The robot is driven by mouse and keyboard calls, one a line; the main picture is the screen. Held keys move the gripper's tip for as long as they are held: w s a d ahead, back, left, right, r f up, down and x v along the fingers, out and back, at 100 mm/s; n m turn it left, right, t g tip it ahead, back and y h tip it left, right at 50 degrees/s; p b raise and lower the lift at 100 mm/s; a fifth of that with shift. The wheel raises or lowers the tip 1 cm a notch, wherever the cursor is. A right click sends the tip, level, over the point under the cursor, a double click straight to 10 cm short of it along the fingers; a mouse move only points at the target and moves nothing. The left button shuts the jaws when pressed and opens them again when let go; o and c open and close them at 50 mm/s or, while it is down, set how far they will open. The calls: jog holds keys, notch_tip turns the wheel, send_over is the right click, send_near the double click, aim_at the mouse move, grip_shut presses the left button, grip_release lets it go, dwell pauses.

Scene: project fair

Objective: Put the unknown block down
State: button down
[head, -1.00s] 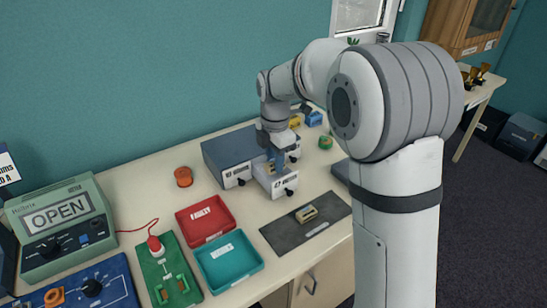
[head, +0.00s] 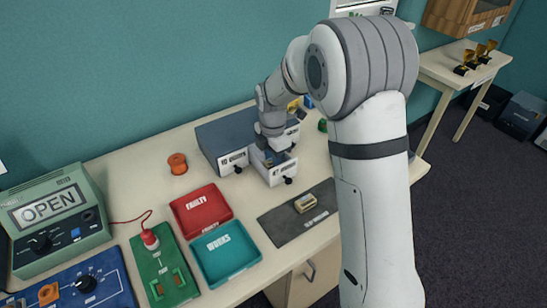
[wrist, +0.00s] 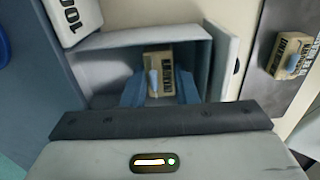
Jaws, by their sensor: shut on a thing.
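My gripper (wrist: 158,92) has its two blue fingers shut on a small tan block (wrist: 163,58) with dark print and a light blue part on it. The print is too small to read surely. The block is between the walls of an open grey drawer (wrist: 208,72), near one wall; I cannot tell whether it touches the floor. In the head view my gripper (head: 276,157) reaches down into the open drawer (head: 281,174), and the held block is hidden there.
A similar tan block (head: 305,203) lies on a dark mat (head: 280,226) in front of the drawer. The blue-grey cabinet (head: 222,130) stands behind. A red FAULTY tray (head: 190,199) and teal WORKS tray (head: 224,272) are to the left. An orange spool (head: 177,163) stands nearby.

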jog(key=shift+f, duration=0.1)
jog(key=shift+f, duration=0.15)
jog(key=c, duration=1.4)
grip_release()
jog(key=shift+c, duration=0.2)
notch_tip(320, 180, up, 12)
jog(key=s+d+r+m+t, duration=0.1)
jog(key=s+d+r+m, duration=0.4)
jog(key=s+d+m, duration=0.6)
jog(key=s+d+f+m+t, duration=0.1)
jog(key=s+d+m, duration=0.1)
jog(key=s+m, duration=0.5)
jog(key=s+d+f+m, duration=0.2)
jog(key=s+d+m, duration=0.1)
jog(key=s+m, duration=0.3)
jog(key=shift+s+f+m+t, duration=0.2)
jog(key=shift+s+m+t, duration=0.2)
jog(key=shift+s, duration=0.2)
